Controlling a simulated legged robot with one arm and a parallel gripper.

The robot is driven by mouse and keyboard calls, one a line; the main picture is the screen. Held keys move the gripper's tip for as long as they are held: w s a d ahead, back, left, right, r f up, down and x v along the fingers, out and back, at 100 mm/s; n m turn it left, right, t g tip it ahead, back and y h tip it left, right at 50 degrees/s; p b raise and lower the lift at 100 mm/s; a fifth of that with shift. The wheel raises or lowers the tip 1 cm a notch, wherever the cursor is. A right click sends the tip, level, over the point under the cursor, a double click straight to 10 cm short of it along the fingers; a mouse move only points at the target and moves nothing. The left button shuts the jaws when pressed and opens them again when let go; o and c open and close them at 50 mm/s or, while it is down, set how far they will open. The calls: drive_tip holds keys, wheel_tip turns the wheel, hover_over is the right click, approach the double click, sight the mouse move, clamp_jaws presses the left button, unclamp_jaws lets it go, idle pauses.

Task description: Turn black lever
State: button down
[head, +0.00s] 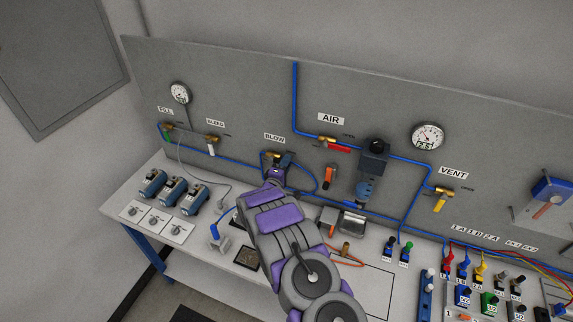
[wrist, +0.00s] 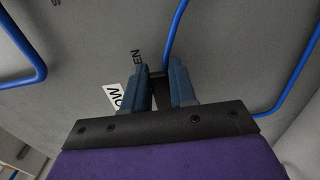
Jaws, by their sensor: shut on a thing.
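The black lever (wrist: 159,88) shows in the wrist view as a dark piece between the two blue fingers of my gripper (wrist: 161,82). My gripper is shut on it. In the head view my gripper (head: 282,163) is at the brass valve (head: 270,155) under the BLOW label (head: 274,138) on the grey panel. The gripper hides most of the lever there, so its exact angle is hard to tell.
Other valves on the panel include a red-handled one (head: 338,148) under AIR and a yellow-handled one (head: 440,202) under VENT. Blue tubes (head: 296,100) run along the panel. The bench below holds several blue-grey devices (head: 173,190) and small coloured parts.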

drive_tip(key=shift+a+r, duration=0.1)
drive_tip(key=shift+a, duration=0.1)
drive_tip(key=c, duration=1.2)
unclamp_jaws()
drive_tip(key=shift+w, duration=0.1)
drive_tip(key=shift+c, duration=0.2)
drive_tip(key=shift+o, duration=1.2)
drive_tip(key=shift+a+f, duration=0.2)
drive_tip(key=shift+d, duration=0.1)
drive_tip(key=b+v, duration=0.2)
drive_tip(key=v, duration=1.5)
drive_tip(key=shift+s, duration=0.2)
drive_tip(key=shift+a, duration=0.3)
